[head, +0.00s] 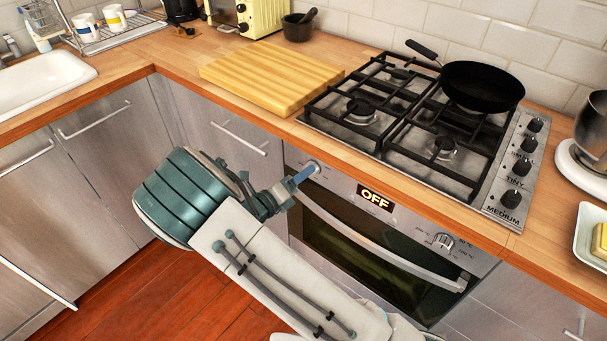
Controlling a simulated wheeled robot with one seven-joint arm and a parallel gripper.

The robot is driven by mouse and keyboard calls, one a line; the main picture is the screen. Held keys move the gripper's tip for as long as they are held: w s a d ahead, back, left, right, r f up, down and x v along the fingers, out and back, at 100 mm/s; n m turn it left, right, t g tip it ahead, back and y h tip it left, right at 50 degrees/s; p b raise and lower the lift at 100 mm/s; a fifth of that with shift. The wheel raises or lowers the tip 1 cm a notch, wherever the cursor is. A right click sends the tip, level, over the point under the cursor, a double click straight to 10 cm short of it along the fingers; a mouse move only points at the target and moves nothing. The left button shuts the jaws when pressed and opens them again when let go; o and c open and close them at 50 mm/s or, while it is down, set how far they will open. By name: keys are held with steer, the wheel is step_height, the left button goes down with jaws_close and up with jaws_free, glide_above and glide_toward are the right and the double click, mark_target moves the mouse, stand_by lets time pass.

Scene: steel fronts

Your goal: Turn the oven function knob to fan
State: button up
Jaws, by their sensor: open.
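The oven (345,247) is set in the steel fronts below the hob. Its panel carries a round knob at the left (314,167), a lit label reading OFF (375,199) and a second knob at the right (443,241) with small marks around it. The left knob is partly covered by my gripper (304,174), which is open with its fingertips at this knob. I cannot tell whether they touch it. The knob's pointer and the marks around it are hidden or too small to read.
The oven's bar handle (375,245) runs just below the panel, close to my gripper. The wooden worktop edge (405,193) overhangs above. The gas hob (400,120) holds a black pan (482,84); its own knobs line the right side.

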steer(key=shift+w+d, duration=0.5)
steer(key=shift+w, duration=0.05)
steer(key=c, duration=1)
